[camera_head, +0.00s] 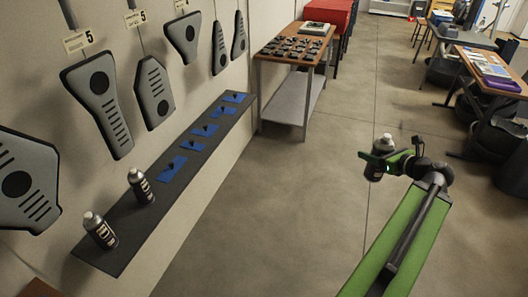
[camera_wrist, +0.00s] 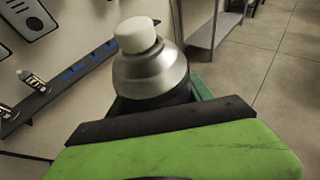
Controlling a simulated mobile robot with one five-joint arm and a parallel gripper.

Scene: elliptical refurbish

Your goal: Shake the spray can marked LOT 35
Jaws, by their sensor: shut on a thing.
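A spray can (camera_head: 380,156) with a white cap, silver shoulder and dark body is held in my gripper (camera_head: 384,157) at the end of my green arm. It is well above the open floor and roughly upright. In the wrist view the can (camera_wrist: 150,65) stands between the jaws, with its cap up and its lower body hidden by my gripper (camera_wrist: 158,108). No LOT mark on the held can is readable. Two similar cans stand on the dark wall shelf, one nearer (camera_head: 100,231) and one farther (camera_head: 140,187); their labels are too small to read.
The dark shelf (camera_head: 128,238) runs along the left wall and carries blue pads (camera_head: 172,167). Grey panels (camera_head: 98,100) hang above it. A table (camera_head: 290,55) with small dark parts stands at the back. Desks (camera_head: 490,75) and chairs are at right. The middle floor (camera_head: 270,200) is clear.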

